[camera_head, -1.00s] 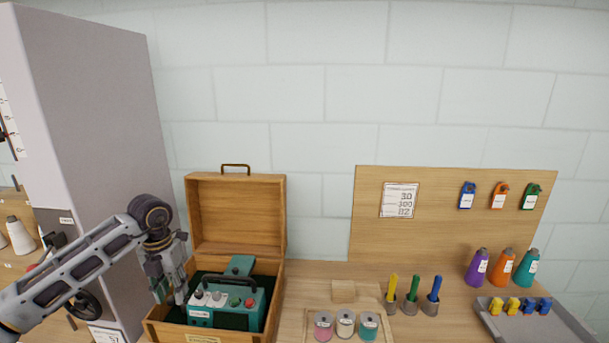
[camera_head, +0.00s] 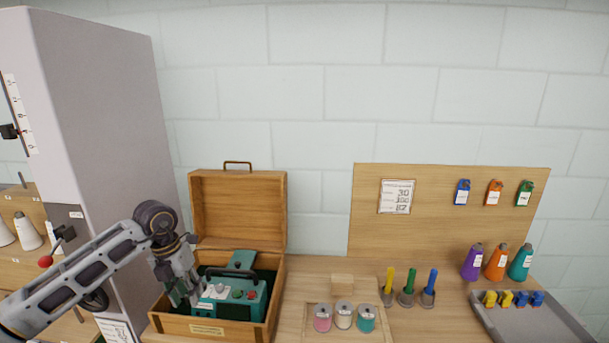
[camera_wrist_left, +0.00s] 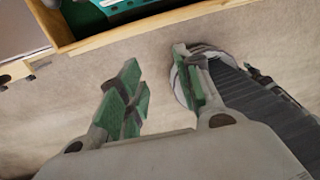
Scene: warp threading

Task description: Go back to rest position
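My left gripper (camera_head: 183,296) hangs pointing down at the left side of the open wooden box (camera_head: 237,208). In the left wrist view its two green-padded fingers (camera_wrist_left: 160,88) are spread apart with nothing between them. The box's edge (camera_wrist_left: 150,28) crosses the top of that view, beyond the fingers. A teal device (camera_head: 251,292) with a dark handle and knobs sits inside the box. In the head view the gripper overlaps the box's left side; whether they touch cannot be told. My right gripper is not in view.
A tall grey cabinet (camera_head: 105,130) stands left, close to my left arm. Right of the box are a wooden tray with three spools (camera_head: 343,316), three coloured tools in holders (camera_head: 408,287), three cones (camera_head: 497,262) and a grey tray (camera_head: 520,318). A wooden board (camera_head: 440,215) stands behind.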

